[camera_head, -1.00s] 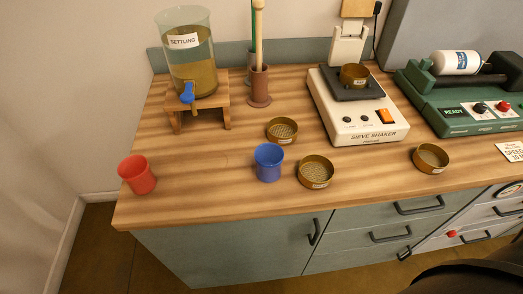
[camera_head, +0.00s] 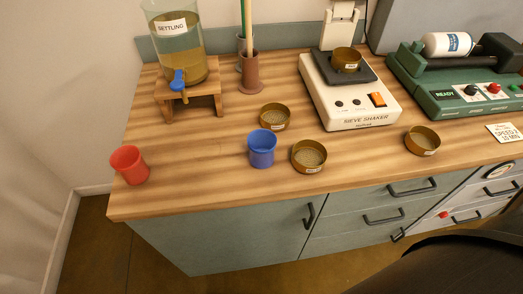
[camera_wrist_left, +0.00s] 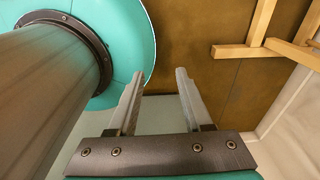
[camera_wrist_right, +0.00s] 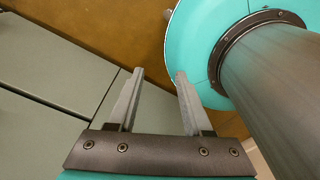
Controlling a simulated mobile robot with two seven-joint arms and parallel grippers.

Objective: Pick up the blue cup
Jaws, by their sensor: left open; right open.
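The blue cup (camera_head: 262,149) stands upright on the wooden worktop in the head view, left of a brass sieve and near the front edge. Neither gripper shows in the head view. My left gripper (camera_wrist_left: 157,72) is open and empty in the left wrist view, over brown floor. My right gripper (camera_wrist_right: 158,74) is open and empty in the right wrist view, near grey-green panels. The cup is in neither wrist view.
A red cup (camera_head: 130,165) stands at the left front of the worktop (camera_head: 200,186). Brass sieves (camera_head: 309,157), (camera_head: 275,117) stand close to the blue cup; another sieve (camera_head: 422,141) is further right. A settling tank (camera_head: 175,45), sieve shaker (camera_head: 350,100) and green roller machine (camera_head: 450,90) stand behind.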

